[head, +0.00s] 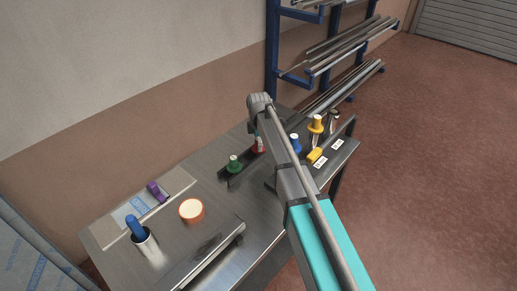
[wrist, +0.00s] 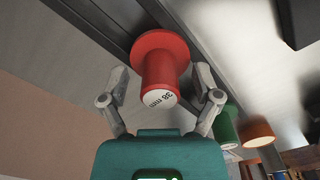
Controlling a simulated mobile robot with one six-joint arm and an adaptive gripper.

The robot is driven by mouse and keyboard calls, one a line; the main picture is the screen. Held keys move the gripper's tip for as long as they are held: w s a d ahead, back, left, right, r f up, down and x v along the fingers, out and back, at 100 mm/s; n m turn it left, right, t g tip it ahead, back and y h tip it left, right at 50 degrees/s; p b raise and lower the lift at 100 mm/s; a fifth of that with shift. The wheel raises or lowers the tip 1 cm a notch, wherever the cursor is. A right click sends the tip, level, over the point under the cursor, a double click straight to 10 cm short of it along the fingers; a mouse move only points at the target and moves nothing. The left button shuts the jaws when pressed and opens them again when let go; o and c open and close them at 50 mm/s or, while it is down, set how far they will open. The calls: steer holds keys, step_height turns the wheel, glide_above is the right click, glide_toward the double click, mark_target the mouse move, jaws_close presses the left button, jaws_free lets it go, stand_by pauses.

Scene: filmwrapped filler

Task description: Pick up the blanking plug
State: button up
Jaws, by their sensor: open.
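A red flanged plug (wrist: 161,70) marked "38 mm" on its pale end face fills the middle of the wrist view. It also shows in the head view as a small red shape (head: 258,147) on the bench, partly hidden by my arm. My gripper (wrist: 160,82) is open, with one finger on each side of the red plug's narrow body. Contact between fingers and plug is not clear. Similar plugs stand along the bench: green (head: 235,164), blue (head: 295,142) and yellow (head: 317,124). The green plug also shows in the wrist view (wrist: 226,128).
A blue rack (head: 272,50) with metal bars stands behind.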

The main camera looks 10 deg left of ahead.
stand_by(0.3)
jaws_close()
stand_by(0.3)
steer(key=shift+r, duration=0.1)
step_height(320, 180, up, 3)
steer(key=p, duration=0.3)
steer(key=s+d+r+p, duration=0.2)
steer(key=s+r+p, duration=0.3)
steer(key=s, duration=0.1)
steer(key=s+d+r+p, duration=0.2)
steer(key=s+r+p, duration=0.2)
steer(key=s, duration=0.3)
steer(key=shift+d+r+p, duration=0.4)
steer(key=shift+p, duration=0.1)
steer(key=shift+s+a, duration=0.1)
steer(key=shift+a, duration=0.05)
